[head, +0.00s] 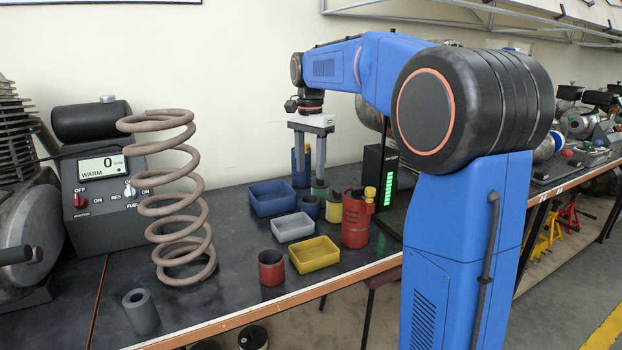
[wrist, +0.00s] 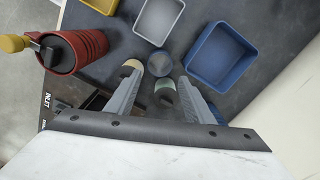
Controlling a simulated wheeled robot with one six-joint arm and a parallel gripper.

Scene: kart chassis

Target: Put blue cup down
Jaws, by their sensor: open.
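The blue cup (head: 309,206) stands upright on the dark bench, between the blue tray and the yellow cup. In the wrist view it shows from above (wrist: 159,72), beyond my fingertips. My gripper (head: 310,174) is open and points down, above and behind the blue cup. Its two fingers (wrist: 160,83) are apart with nothing clamped between them. A green cup (head: 319,188) stands just behind the blue cup and appears between the fingers in the wrist view (wrist: 166,93). A taller blue container (head: 296,168) stands behind, partly hidden by the gripper.
A blue tray (head: 272,198), grey tray (head: 292,227) and yellow tray (head: 314,255) lie in front and left. A yellow cup (head: 333,208) and red bottle (head: 355,222) crowd the right. A red cup (head: 270,268) is near the edge. A tall spring (head: 175,200) stands left.

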